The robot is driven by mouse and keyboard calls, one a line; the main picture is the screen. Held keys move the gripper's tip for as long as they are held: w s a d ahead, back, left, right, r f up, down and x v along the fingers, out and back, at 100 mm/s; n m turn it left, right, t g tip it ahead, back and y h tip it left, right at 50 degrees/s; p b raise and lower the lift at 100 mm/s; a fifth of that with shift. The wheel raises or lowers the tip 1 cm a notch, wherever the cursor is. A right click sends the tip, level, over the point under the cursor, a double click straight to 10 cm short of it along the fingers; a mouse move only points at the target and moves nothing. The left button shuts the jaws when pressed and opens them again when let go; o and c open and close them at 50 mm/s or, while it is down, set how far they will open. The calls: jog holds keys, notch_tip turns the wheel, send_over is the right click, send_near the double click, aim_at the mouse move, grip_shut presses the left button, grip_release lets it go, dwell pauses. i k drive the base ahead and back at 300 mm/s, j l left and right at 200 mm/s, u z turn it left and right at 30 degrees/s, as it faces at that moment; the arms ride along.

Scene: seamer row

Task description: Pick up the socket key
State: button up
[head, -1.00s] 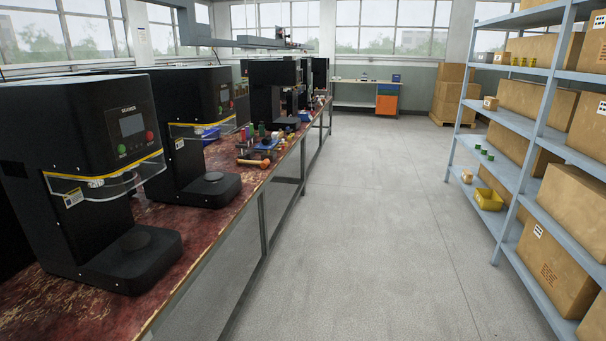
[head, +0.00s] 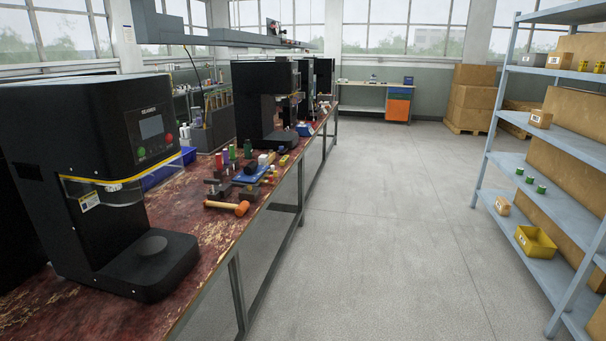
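I cannot make out a socket key for certain in the head view. Several small tools and parts lie on the red worn workbench (head: 185,216), beyond the nearest seamer. Among them are a mallet (head: 228,207) with an orange head, dark metal pieces (head: 218,188) and a blue tray (head: 250,174). They are too small to tell whether one is the socket key. My gripper is not in view.
A black seamer (head: 95,180) stands on the near bench, with another seamer (head: 262,105) farther along. The grey floor aisle (head: 390,220) is clear. Shelving (head: 556,205) with boxes and a yellow bin (head: 535,241) lines the right. An orange-drawer bench (head: 398,108) stands at the back.

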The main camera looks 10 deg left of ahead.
aim_at(206, 181)
jog(key=i+l+u, duration=0.2)
jog(key=i+u, duration=0.2)
jog(key=i, duration=0.35)
jog(key=i+l+u, duration=0.45)
jog(key=i, duration=0.3)
jog(key=i+l+u, duration=0.4)
jog(key=i+l, duration=0.25)
jog(key=u, duration=0.55)
jog(key=i+l+u, duration=0.15)
jog(key=l+u, duration=0.35)
jog(key=i+l+u, duration=0.1)
jog(key=l+u, duration=0.25)
jog(key=u, duration=0.15)
jog(key=l+u, duration=0.5)
